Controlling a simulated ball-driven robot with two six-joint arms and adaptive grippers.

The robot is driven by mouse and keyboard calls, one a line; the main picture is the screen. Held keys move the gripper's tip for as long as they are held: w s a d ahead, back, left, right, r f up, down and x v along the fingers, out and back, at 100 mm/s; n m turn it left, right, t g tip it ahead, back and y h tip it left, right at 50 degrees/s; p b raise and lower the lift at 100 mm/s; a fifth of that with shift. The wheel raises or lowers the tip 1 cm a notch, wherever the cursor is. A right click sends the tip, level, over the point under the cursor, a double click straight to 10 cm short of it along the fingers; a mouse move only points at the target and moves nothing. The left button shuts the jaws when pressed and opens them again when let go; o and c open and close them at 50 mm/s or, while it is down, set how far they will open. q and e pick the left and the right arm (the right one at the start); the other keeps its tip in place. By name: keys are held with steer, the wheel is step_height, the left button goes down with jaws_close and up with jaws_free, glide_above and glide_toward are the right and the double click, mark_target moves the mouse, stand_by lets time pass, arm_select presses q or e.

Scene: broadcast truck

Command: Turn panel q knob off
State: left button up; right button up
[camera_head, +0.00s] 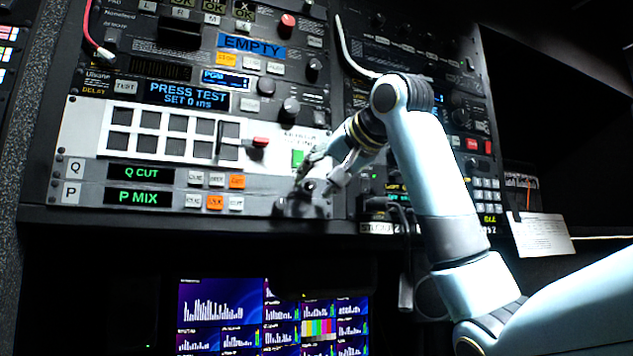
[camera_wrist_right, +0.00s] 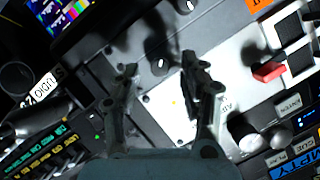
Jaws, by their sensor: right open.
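The Q panel (camera_head: 98,169) is a grey strip with a green "Q CUT" display and small buttons, one lit orange. My right gripper (camera_head: 322,180) is open at the panel's right end. In the right wrist view, a round black knob (camera_wrist_right: 160,64) with a white pointer mark shows between the open fingertips of that gripper (camera_wrist_right: 159,68); it appears to be the Q knob. I cannot tell whether the fingers touch it. A second black knob (camera_wrist_right: 184,5) with a white mark shows at the top edge. My left gripper is not in view.
The P panel (camera_head: 97,195) with "P MIX" lies just below. A white button panel with a red-handled lever (camera_head: 259,142) is above, left of my gripper. Monitors (camera_head: 222,308) sit under the rack's ledge. A paper sheet (camera_head: 541,235) hangs at the right.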

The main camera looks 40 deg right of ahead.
steer(key=v, duration=1.1)
